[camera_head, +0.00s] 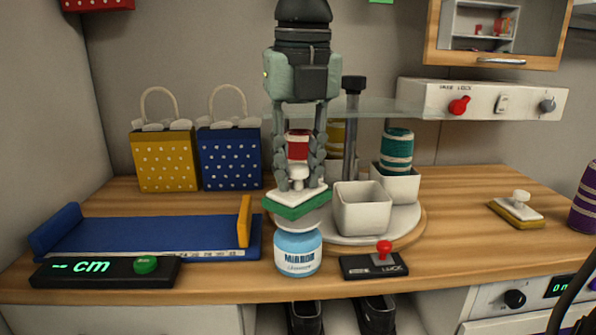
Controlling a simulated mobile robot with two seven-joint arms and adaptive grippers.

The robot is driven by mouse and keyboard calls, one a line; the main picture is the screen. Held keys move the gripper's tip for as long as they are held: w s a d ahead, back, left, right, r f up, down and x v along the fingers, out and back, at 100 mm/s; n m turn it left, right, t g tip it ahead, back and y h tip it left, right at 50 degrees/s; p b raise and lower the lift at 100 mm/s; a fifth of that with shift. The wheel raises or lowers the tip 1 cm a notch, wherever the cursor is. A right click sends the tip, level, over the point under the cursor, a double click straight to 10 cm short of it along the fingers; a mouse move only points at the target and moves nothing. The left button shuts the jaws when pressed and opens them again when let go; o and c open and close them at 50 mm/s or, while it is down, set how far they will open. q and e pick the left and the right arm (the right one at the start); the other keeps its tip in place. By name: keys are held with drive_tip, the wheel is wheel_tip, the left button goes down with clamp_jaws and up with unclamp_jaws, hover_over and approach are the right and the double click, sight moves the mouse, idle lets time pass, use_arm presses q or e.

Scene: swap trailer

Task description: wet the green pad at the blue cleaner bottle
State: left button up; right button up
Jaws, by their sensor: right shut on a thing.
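My right gripper (298,181) comes down from the top middle, shut on the white handle of the green pad. The green pad (296,209) has a white top plate and is held roughly level. The blue cleaner bottle (298,256), labelled MIRROR, stands upright at the counter's front edge, straight below the pad in the picture. The pad hides part of the bottle's pale top, and I cannot tell whether the two touch. My left gripper is not in view.
A white square cup (361,208) stands on a round turntable (412,226) just right of the pad. A black lock box (374,267) with a red knob is right of the bottle. A blue measuring tray (150,237) lies left. A yellow pad (517,211) lies on the right counter.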

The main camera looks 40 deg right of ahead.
sight(297, 164)
wheel_tip(297, 164, up, 2)
drive_tip(key=shift+r+p, duration=0.25)
drive_tip(key=shift+p, duration=0.35)
drive_tip(key=shift+r, duration=1.15)
